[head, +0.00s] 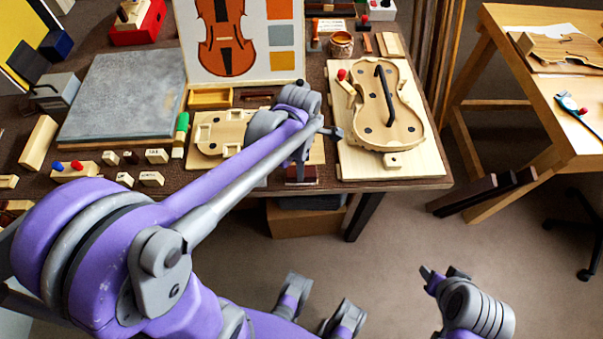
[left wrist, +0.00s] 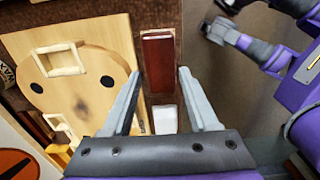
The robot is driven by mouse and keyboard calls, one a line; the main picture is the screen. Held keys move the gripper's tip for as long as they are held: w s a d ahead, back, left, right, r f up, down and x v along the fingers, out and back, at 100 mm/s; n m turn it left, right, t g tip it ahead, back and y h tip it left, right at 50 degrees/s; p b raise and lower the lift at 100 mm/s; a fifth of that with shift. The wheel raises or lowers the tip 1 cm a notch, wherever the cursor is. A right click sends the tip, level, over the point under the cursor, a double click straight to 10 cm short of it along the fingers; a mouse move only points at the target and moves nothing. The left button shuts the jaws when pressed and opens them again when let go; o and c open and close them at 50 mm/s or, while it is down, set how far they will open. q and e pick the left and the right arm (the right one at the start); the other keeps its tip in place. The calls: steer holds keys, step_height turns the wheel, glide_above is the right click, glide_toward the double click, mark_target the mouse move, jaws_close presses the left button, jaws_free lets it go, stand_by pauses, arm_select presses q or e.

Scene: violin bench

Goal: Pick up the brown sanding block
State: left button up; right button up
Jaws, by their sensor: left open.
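The brown sanding block (left wrist: 158,62) is a dark reddish-brown oblong lying on the brown bench top in the left wrist view. In the head view it shows partly under my left gripper at the bench's front edge (head: 303,174). My left gripper (left wrist: 157,73) is open, one finger to each side of the block in the picture; contact and height above it are unclear. My right gripper (head: 441,271) hangs over the floor, away from the bench, its fingers apart.
A violin mould board (left wrist: 85,90) lies close left of the block, and a white block (left wrist: 165,118) is near it. A violin body on a board (head: 390,160) stands to the right. Small labelled blocks and a grey slab (head: 125,95) are at left.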

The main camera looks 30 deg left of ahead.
arm_select(q)
step_height(320, 180, down, 4)
steer(key=shift+w+d+r+b, duration=0.1)
steer(key=shift+d+b, duration=0.05)
steer(key=shift+b, duration=0.15)
jaws_close()
step_height(320, 180, up, 10)
steer(key=shift+p, duration=0.9)
